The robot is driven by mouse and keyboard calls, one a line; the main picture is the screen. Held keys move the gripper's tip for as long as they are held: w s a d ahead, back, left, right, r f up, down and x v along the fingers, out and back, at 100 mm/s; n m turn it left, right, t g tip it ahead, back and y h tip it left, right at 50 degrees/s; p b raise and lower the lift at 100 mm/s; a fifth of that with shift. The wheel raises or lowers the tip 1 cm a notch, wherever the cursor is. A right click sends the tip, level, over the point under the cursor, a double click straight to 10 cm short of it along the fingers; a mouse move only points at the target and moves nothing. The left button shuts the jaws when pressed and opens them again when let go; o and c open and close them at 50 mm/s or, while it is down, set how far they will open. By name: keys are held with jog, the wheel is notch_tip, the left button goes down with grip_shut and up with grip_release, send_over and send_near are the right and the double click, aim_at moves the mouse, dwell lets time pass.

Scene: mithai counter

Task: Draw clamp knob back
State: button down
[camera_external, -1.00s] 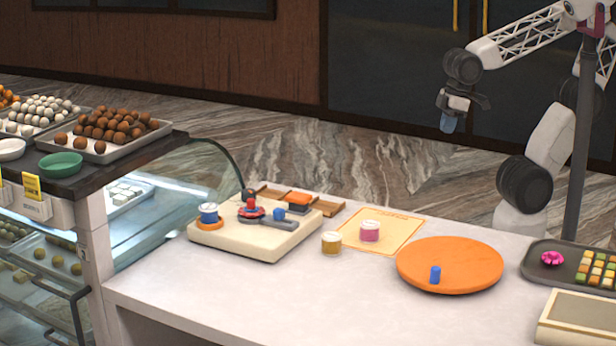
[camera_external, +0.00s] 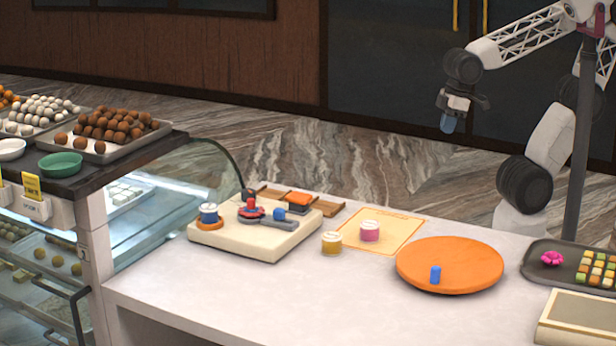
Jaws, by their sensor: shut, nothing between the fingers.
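A cream board (camera_external: 262,240) lies on the counter and bears a clamp-like fixture. On it are a red and dark piece (camera_external: 250,208), a grey bar (camera_external: 280,224) and a blue knob (camera_external: 279,214) at the bar. Which part is the clamp knob is not fully clear; the blue one looks likely. A blue jar with a pale lid (camera_external: 209,213) stands in an orange ring (camera_external: 209,225) at the board's left. My gripper (camera_external: 447,124) is shut and empty, raised high at the upper right, far from the board.
An orange disc (camera_external: 470,262) bears a blue cylinder (camera_external: 435,275). The front counter is clear.

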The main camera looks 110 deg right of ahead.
jog(key=c, duration=1.4)
grip_release()
jog(key=o, duration=0.5)
jog(key=shift+w+a+r, duration=0.1)
jog(key=shift+w+r, duration=0.25)
jog(key=shift+w, duration=0.3)
jog(key=w+a+r, duration=0.1)
jog(key=w, duration=0.3)
jog(key=w+r+n, duration=0.1)
jog(key=w+r, duration=0.1)
jog(key=w, duration=0.2)
jog(key=w+a+r+n, duration=0.1)
jog(key=w, duration=0.4)
jog(key=shift+w+a+r+g, duration=0.1)
jog(key=shift+a+r+g, duration=0.15)
jog(key=shift+a+g, duration=0.05)
jog(key=n+g, duration=0.2)
jog(key=n, duration=0.5)
send_over(279, 209)
jog(key=f, duration=0.4)
jog(key=s+f, duration=0.1)
jog(key=f, duration=0.1)
jog(key=shift+d+f, duration=0.25)
jog(key=shift+f, duration=0.15)
jog(key=shift+w+a+f, duration=0.3)
jog(key=shift+w+a, duration=0.05)
jog(key=shift+w, duration=0.2)
jog(key=shift+f, duration=0.15)
